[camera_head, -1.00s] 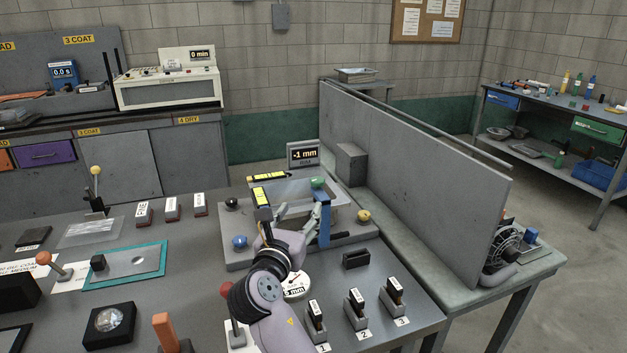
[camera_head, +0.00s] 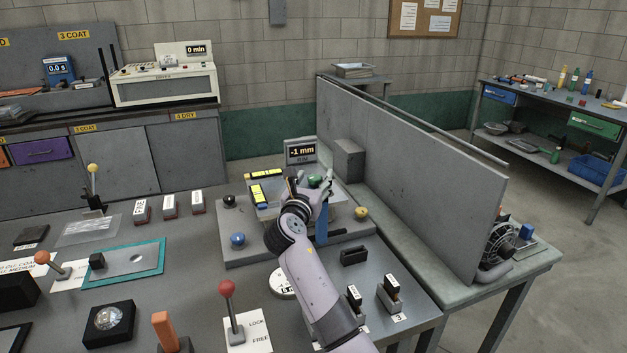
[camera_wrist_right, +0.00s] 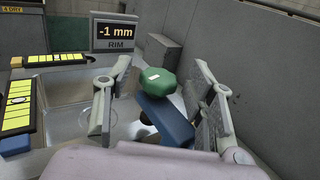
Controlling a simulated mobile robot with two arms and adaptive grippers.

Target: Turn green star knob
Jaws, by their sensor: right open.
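The green star knob (camera_head: 315,181) stands at the back right of the grey fixture (camera_head: 236,259). In the right wrist view the green knob (camera_wrist_right: 161,84) has a small white mark on top and sits above a blue bar (camera_wrist_right: 165,119). My right gripper (camera_head: 315,186) is at the knob. In the right wrist view its open fingers (camera_wrist_right: 160,95) are on either side of the knob, with a gap showing on the left. I cannot tell whether the right finger touches it. My left gripper is not in view.
A display (camera_head: 301,152) reading -1 mm stands behind the fixture. Black (camera_head: 229,201), blue (camera_head: 237,240) and yellow (camera_head: 361,212) knobs sit on its other corners. A tall grey panel (camera_head: 410,170) is close on the right. Yellow level vials (camera_wrist_right: 17,105) lie left of the gripper.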

